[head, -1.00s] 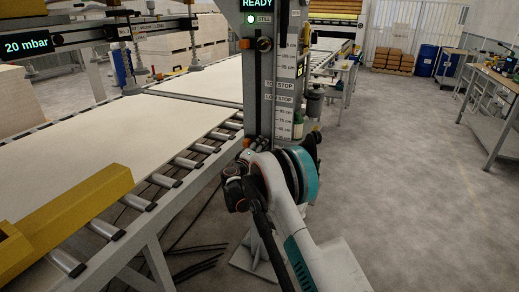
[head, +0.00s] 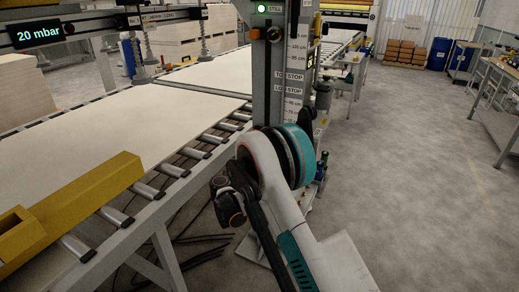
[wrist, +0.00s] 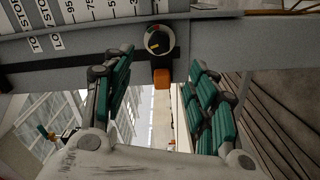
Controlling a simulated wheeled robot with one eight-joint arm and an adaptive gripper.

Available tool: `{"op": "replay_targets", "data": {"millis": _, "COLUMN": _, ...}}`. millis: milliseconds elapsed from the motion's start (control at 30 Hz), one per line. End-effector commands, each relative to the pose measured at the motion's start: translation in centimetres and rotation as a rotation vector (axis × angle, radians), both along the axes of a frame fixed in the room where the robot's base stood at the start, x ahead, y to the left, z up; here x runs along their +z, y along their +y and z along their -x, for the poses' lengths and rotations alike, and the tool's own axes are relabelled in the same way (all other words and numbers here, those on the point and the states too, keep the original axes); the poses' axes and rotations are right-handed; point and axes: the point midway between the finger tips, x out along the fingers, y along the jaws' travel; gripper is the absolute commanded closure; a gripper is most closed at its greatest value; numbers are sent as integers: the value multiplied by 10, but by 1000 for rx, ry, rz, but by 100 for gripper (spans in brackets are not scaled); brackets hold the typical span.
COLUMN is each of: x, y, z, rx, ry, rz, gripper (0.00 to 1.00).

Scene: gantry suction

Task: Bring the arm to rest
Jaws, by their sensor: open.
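My gripper (wrist: 158,62) shows in the wrist view with its two teal and grey fingers spread apart and nothing between them. In the head view my arm is folded in front of the grey post (head: 266,95), its dark wrist part low beside the roller conveyor; the gripper itself cannot be made out there. In the wrist view a round knob (wrist: 158,40) with a red and green mark sits on a grey beam beyond the fingers, with an orange block below it. Whether the fingers touch anything cannot be told.
A roller conveyor (head: 180,172) with large pale boards (head: 80,135) runs along the left. A yellow beam (head: 75,205) lies at its near edge. A green lamp (head: 261,9) glows on the post. Open grey floor (head: 420,180) lies right, with a workbench (head: 500,120) at its edge.

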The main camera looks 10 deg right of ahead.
Motion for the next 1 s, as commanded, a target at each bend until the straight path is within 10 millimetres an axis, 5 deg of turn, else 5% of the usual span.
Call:
{"op": "replay_targets", "data": {"millis": 467, "x": 6, "y": -1, "z": 4, "rx": -4, "ry": 6, "rz": -12, "gripper": 47}}
{"op": "replay_targets", "data": {"millis": 667, "x": 42, "y": -25, "z": 19, "rx": -27, "ry": 53, "rz": -103, "gripper": 47}}
{"op": "replay_targets", "data": {"millis": 1000, "x": 111, "y": -73, "z": 82, "rx": -73, "ry": 161, "rz": -334, "gripper": 47}}
